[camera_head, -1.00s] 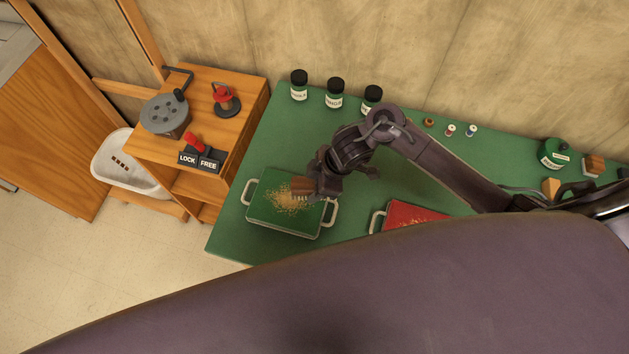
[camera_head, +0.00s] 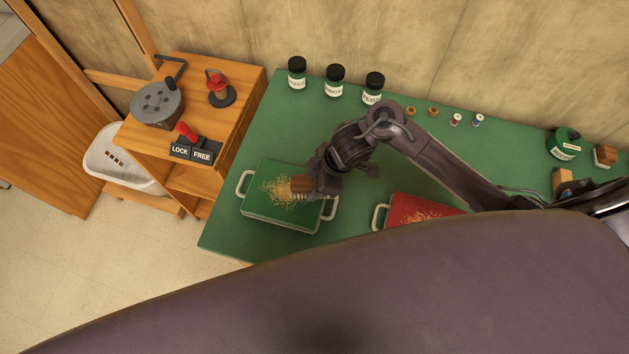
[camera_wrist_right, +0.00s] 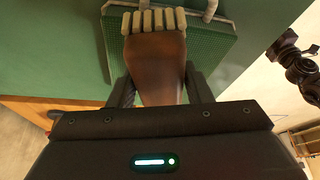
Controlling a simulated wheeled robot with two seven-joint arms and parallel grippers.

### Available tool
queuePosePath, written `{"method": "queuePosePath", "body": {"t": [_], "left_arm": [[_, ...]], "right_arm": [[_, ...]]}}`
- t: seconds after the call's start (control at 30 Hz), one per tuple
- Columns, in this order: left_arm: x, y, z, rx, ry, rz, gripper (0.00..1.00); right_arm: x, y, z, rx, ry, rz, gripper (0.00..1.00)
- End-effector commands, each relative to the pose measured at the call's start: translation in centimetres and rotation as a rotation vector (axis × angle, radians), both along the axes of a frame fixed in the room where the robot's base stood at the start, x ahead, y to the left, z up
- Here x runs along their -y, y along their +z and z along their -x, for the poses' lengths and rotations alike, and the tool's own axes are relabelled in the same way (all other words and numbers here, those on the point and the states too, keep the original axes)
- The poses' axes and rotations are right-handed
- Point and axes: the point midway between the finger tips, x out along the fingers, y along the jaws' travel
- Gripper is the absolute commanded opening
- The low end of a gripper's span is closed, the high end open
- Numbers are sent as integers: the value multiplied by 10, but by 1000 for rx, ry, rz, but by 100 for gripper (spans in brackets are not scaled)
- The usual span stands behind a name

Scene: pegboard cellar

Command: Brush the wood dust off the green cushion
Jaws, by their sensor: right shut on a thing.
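The green cushion (camera_head: 270,215) with pale handles at both ends lies on the green table. Wood dust (camera_head: 284,190) is spread over its upper middle. My right gripper (camera_head: 318,187) is shut on a brush with a brown wooden grip (camera_head: 301,184), over the right part of the cushion. In the right wrist view the brush handle (camera_wrist_right: 157,65) is between the fingers, and its pale bristles (camera_wrist_right: 153,20) are over the cushion (camera_wrist_right: 205,42). I cannot tell whether the bristles touch it. The left gripper is not in view.
A red cushion (camera_head: 420,208) with dust lies to the right on the green table (camera_head: 310,125). Several dark-capped jars (camera_head: 335,82) and small spools (camera_head: 456,119) stand along the back. A wooden cabinet (camera_head: 235,110) with a lock lever (camera_head: 187,132) stands left. My purple body covers the front.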

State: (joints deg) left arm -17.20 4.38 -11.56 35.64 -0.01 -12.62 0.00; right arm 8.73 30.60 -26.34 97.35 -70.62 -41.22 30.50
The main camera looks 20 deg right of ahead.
Motion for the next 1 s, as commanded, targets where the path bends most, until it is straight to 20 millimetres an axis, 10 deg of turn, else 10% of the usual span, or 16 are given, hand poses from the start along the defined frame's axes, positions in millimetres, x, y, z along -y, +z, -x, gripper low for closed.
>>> {"method": "queuePosePath", "body": {"t": [1.0], "left_arm": [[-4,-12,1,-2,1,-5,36]], "right_arm": [[0,-17,0,1,0,-1,27]]}}
